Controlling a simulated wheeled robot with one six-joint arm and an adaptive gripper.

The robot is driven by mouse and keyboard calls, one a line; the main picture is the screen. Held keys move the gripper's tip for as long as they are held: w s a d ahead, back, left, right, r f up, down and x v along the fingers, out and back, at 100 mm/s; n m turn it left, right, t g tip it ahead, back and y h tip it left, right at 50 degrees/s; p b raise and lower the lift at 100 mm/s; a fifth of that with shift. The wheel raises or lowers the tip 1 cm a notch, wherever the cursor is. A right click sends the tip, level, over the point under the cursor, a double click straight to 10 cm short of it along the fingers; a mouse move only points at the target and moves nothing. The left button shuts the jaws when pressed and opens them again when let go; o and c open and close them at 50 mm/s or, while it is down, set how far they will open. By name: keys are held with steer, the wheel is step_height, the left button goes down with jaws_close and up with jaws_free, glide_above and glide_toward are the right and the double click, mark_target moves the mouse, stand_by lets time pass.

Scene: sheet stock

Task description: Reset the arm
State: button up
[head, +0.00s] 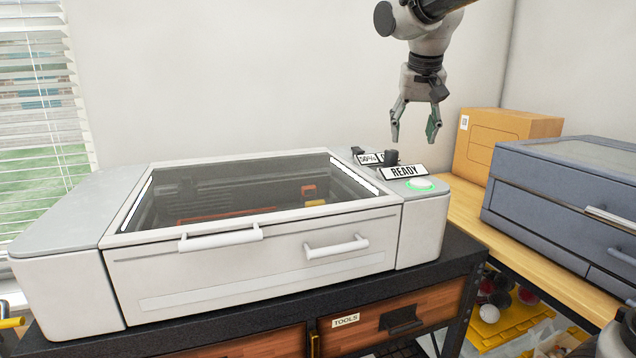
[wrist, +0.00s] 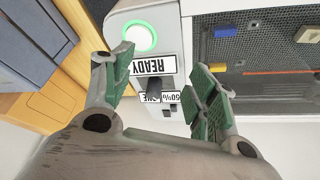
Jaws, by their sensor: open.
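My gripper (head: 414,128) hangs from my arm above the right end of the white machine (head: 250,264), fingers pointing down. It is open and empty, apart from the control panel below. In the wrist view my gripper (wrist: 165,95) shows its two green-padded fingers spread, with the panel between and beyond them. The panel has a READY sign (head: 404,171), a green-lit round button (head: 421,184) and a dark knob (head: 391,157). The button also shows in the wrist view (wrist: 140,38). The machine's glass lid (head: 240,190) is down.
The machine stands on a dark bench with wooden drawers (head: 390,325). A cardboard box (head: 497,140) and a blue-grey drawer cabinet (head: 565,195) stand on a wooden table at right. Inside the machine, colored pieces show in the wrist view (wrist: 225,30). The air around my gripper is clear.

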steer(key=s+d+f, duration=0.4)
steer(key=s+d, duration=0.1)
steer(key=s, duration=0.4)
steer(key=s+d+f+n, duration=0.1)
steer(key=s+d+f, duration=0.3)
steer(key=s, duration=0.6)
steer(key=s+d+f, duration=0.4)
steer(key=s+d, duration=0.2)
steer(key=s, duration=0.3)
steer(key=shift+s+d+n+y, duration=0.15)
steer(key=shift+d+n+y, duration=0.1)
steer(key=shift+n+y, duration=0.05)
